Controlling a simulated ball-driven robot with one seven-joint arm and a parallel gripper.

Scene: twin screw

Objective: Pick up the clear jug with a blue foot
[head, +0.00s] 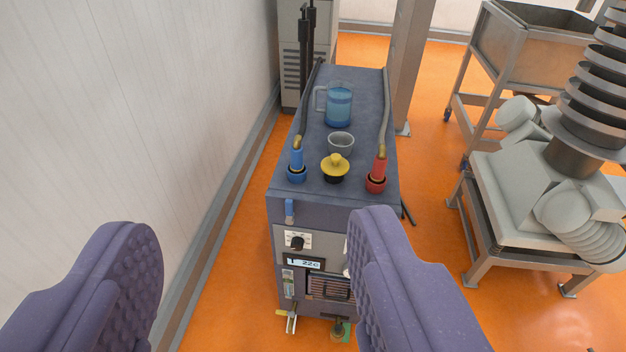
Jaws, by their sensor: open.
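The clear jug with a blue foot (339,104) stands upright toward the back of the top of a dark blue-grey machine (350,190). Its handle points left in the head view. The lower part looks blue and the upper part clear. My gripper (258,255) is open and empty, with two purple padded fingers at the bottom of the view. It is in front of the machine, well short of the jug and not touching anything that I can see.
A small grey bowl (340,144) and a yellow knob (335,166) sit on the machine in front of the jug. A blue fitting (297,165) and a red fitting (377,173) with hoses flank them. A wall is left; a metal post (408,65) stands behind right.

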